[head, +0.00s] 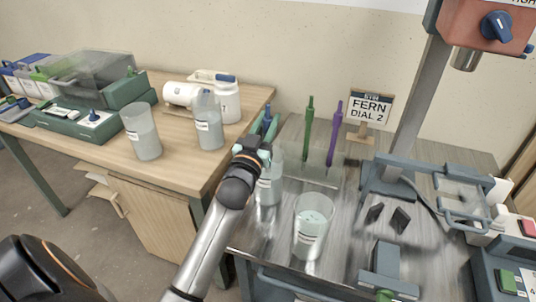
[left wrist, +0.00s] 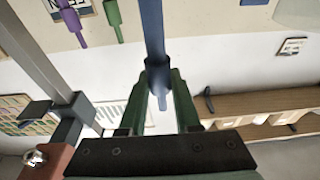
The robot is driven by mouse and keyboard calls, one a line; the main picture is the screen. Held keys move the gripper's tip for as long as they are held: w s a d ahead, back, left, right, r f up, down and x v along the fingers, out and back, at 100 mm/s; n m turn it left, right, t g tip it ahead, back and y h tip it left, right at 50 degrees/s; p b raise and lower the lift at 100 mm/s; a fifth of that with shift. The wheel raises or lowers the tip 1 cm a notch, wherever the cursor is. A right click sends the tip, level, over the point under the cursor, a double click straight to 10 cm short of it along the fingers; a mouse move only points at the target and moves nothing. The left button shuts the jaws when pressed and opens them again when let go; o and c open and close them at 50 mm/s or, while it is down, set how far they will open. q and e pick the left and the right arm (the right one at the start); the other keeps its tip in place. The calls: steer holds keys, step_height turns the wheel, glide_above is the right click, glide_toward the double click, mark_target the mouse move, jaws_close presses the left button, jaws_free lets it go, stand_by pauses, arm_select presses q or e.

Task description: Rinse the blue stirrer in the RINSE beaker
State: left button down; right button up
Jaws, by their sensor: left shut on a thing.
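My left gripper (head: 258,147) is shut on the blue stirrer (left wrist: 152,28). In the left wrist view, its shaft runs between the green fingers (left wrist: 160,82). In the head view, the gripper is above and in front of a clear labelled beaker (head: 268,190) on the metal bench, partly hiding it. I cannot tell whether the stirrer's lower end is inside that beaker. A second clear beaker with pale liquid (head: 313,228) stands nearer and to the right. Another beaker (head: 143,132) stands on the wooden table. The beaker labels are too small to read. My right gripper is out of view.
A green stirrer (head: 308,128) and a purple stirrer (head: 335,132) stand upright behind the beakers, near a FERN DIAL 2 sign (head: 371,108). A post-mounted machine (head: 487,25) and grey fixtures crowd the bench's right side.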

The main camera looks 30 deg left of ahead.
arm_select(q)
steer(key=shift+f+b, duration=1.05)
steer(key=shift+f, duration=0.3)
steer(key=shift+r, duration=0.1)
step_height(320, 180, up, 3)
steer(key=p, duration=0.3)
steer(key=shift+f, duration=0.35)
